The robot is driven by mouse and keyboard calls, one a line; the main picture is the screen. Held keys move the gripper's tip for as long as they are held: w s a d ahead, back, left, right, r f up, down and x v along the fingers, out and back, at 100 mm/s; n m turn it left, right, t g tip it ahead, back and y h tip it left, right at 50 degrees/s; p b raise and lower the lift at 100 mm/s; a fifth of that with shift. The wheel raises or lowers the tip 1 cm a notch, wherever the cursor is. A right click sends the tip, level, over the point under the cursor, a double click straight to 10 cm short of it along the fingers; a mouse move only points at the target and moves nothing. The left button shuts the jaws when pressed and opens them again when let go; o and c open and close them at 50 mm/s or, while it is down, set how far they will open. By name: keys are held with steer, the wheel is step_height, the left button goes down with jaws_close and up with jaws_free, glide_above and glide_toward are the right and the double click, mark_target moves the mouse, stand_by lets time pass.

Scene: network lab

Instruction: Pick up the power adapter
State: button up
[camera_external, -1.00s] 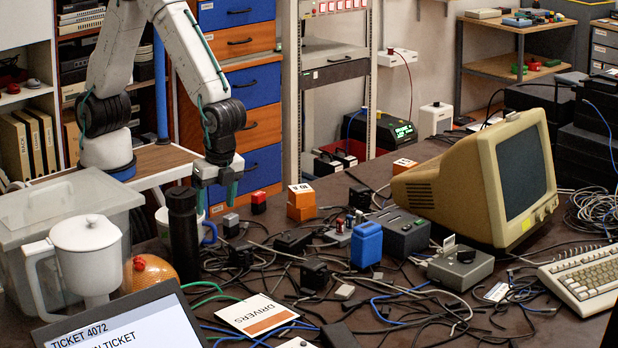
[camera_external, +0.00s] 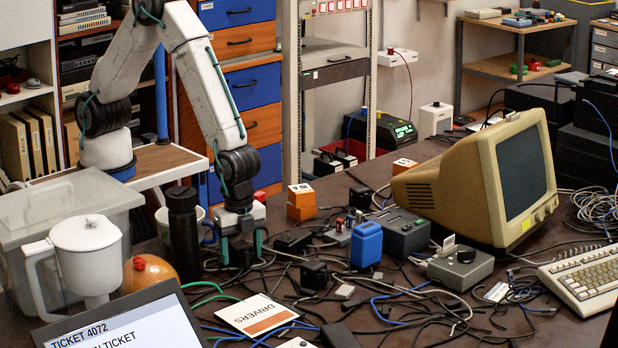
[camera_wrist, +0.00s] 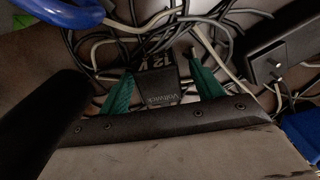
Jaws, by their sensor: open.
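A small black power adapter (camera_wrist: 158,90) with pale lettering lies among cables in the wrist view, between the two green fingers of my gripper (camera_wrist: 162,92). The fingers are apart, one on each side of it; I cannot tell whether they touch it. In the external view my gripper (camera_external: 241,258) points down at the cluttered table, with the adapter (camera_external: 241,254) mostly hidden between its fingers. Other black adapter blocks lie nearby, one (camera_external: 314,275) to the right and one (camera_external: 293,241) just behind it.
A dark bottle (camera_external: 184,235) stands close left of my gripper, with a blue-handled cup (camera_external: 165,228) behind. A blue container (camera_external: 367,245) and a beige monitor (camera_external: 480,185) stand to the right. Tangled cables cover the table around the adapter. A DRIVERS sleeve (camera_external: 257,315) lies in front.

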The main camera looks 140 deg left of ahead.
steer(key=shift+c, duration=0.3)
steer(key=c, duration=1.1)
